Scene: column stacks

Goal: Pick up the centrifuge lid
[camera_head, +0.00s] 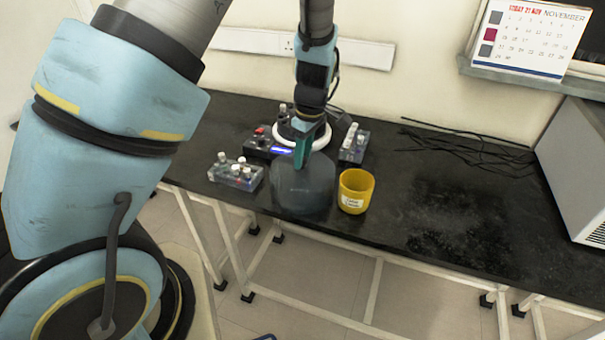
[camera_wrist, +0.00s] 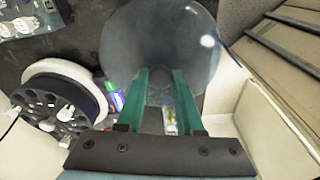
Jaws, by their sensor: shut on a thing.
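The centrifuge lid is a round, see-through grey disc (camera_head: 303,190), held tilted in front of the centrifuge in the head view. In the wrist view the lid (camera_wrist: 135,38) fills the top middle. My gripper (camera_head: 301,158) is shut on the lid by its middle; its two green fingers (camera_wrist: 160,78) reach onto it in the wrist view. The centrifuge (camera_head: 322,138) has a white rim and stands behind my gripper, partly hidden. In the wrist view its black rotor (camera_wrist: 48,112) lies open at the left with white-capped tubes in it.
A yellow labelled cup (camera_head: 355,190) stands just right of the lid. Tube racks stand at the left (camera_head: 236,173) and right (camera_head: 354,146) of the centrifuge. Black cables (camera_head: 450,140) lie toward the back right. The black bench (camera_head: 470,220) is clear at right.

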